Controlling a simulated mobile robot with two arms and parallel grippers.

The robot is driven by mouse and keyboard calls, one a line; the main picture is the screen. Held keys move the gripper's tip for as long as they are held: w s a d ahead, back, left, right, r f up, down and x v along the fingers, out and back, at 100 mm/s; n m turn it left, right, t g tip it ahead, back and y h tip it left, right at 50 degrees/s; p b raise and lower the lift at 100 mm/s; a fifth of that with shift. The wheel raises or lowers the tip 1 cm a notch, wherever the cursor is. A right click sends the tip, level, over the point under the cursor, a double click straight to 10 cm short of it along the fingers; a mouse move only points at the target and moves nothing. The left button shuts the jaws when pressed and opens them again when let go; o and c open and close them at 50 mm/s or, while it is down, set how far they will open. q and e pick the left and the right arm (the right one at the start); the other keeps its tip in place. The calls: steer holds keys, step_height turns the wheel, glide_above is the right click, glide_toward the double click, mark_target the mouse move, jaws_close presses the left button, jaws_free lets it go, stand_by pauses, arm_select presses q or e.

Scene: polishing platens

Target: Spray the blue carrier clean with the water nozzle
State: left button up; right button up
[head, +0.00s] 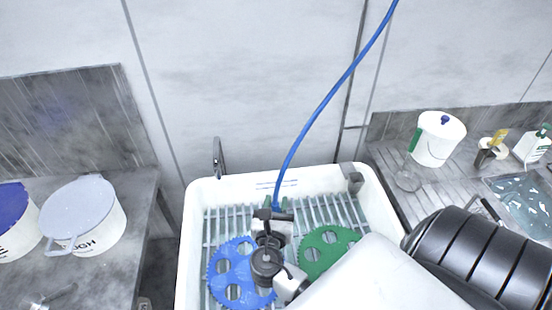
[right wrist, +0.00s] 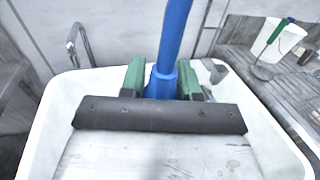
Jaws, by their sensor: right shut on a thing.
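The blue carrier (head: 232,272), a toothed disc with round holes, lies on the rack in the white sink (head: 190,240), partly hidden by my right gripper. A green carrier (head: 326,250) lies to its right, partly behind my arm. My right gripper (head: 275,213) is over the sink, at the right edge of the blue carrier in the picture. In the right wrist view its green-padded fingers (right wrist: 163,82) are shut around the water nozzle (right wrist: 160,84) on a blue hose (right wrist: 174,35). The nozzle tip is hidden, and no water spray shows. My left gripper is not in view.
A metal faucet (head: 218,158) stands behind the sink, and a grey clip (head: 355,182) sits on its back right rim. White buckets (head: 92,222) stand on the left counter. A white pitcher (head: 438,140) and bottles (head: 530,146) stand at right.

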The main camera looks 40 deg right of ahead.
steer(key=shift+r, duration=0.25)
steer(key=shift+w+d, duration=0.1)
steer(key=w+d+b, duration=0.2)
steer(key=w+d, duration=0.4)
steer(key=w, duration=0.5)
steer(key=w+d+b, duration=0.3)
steer(key=w+d, duration=0.4)
steer(key=w, duration=0.3)
steer(key=shift+w+b, duration=0.3)
steer(key=shift+w, duration=0.05)
steer(key=shift+s+d, duration=0.1)
steer(key=shift+d, duration=0.05)
